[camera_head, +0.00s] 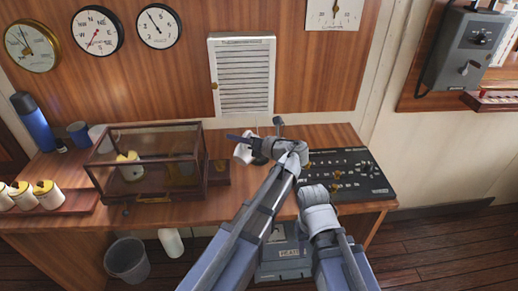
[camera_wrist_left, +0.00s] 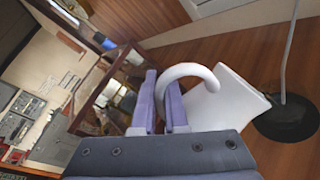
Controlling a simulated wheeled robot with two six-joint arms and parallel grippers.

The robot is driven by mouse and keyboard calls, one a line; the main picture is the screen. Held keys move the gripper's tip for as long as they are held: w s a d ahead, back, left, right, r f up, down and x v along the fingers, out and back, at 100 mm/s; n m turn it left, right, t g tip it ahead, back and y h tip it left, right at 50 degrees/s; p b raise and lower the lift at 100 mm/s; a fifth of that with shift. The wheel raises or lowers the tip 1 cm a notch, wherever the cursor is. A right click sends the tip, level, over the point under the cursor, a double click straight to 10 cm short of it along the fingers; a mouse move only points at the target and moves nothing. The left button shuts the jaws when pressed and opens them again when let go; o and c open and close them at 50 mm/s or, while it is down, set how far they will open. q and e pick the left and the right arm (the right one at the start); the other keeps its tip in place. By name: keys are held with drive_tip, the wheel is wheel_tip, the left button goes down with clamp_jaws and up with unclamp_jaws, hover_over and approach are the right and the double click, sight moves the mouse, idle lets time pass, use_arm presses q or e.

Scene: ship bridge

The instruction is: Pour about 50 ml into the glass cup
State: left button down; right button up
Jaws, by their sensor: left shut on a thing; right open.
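My left gripper (camera_head: 240,139) is shut on the curved handle of a white jug-like vessel (camera_head: 243,154), above the desk right of the glass display case. In the left wrist view the gripper's purple fingers (camera_wrist_left: 163,100) close around the handle, and the white body (camera_wrist_left: 228,106) is tilted. Its contents do not show. I cannot make out a glass cup in either view. My right arm's wrist end shows at the desk's front edge, but its fingers do not show.
The glass case (camera_head: 145,165) stands left of the vessel. A black round base with a thin stem (camera_wrist_left: 288,118) stands close to the vessel. A control panel (camera_head: 345,175) lies on the right. Lidded white jars (camera_head: 47,195) and a blue flask (camera_head: 35,122) stand left.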

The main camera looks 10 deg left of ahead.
use_arm(q)
drive_tip(key=shift+w+d+r+m+p, duration=0.15)
drive_tip(key=shift+w+r+m+p, duration=0.15)
drive_tip(key=shift+w, duration=0.15)
idle(0.3)
drive_tip(key=shift+w+r+m, duration=0.1)
drive_tip(key=shift+r+m, duration=0.1)
drive_tip(key=shift+m, duration=0.1)
idle(0.4)
drive_tip(key=s+f+n+b, duration=0.1)
drive_tip(key=s+a+f+n+b, duration=0.1)
drive_tip(key=s+n, duration=0.1)
drive_tip(key=shift+f+t, duration=0.3)
drive_tip(key=n+b, duration=0.1)
drive_tip(key=s+f+n+b, duration=0.1)
drive_tip(key=f+n+t+b, duration=0.1)
drive_tip(key=b, duration=0.1)
drive_tip(key=shift+s+a+f+n, duration=0.2)
drive_tip(key=shift+a+f+n, duration=0.05)
drive_tip(key=shift+n, duration=0.15)
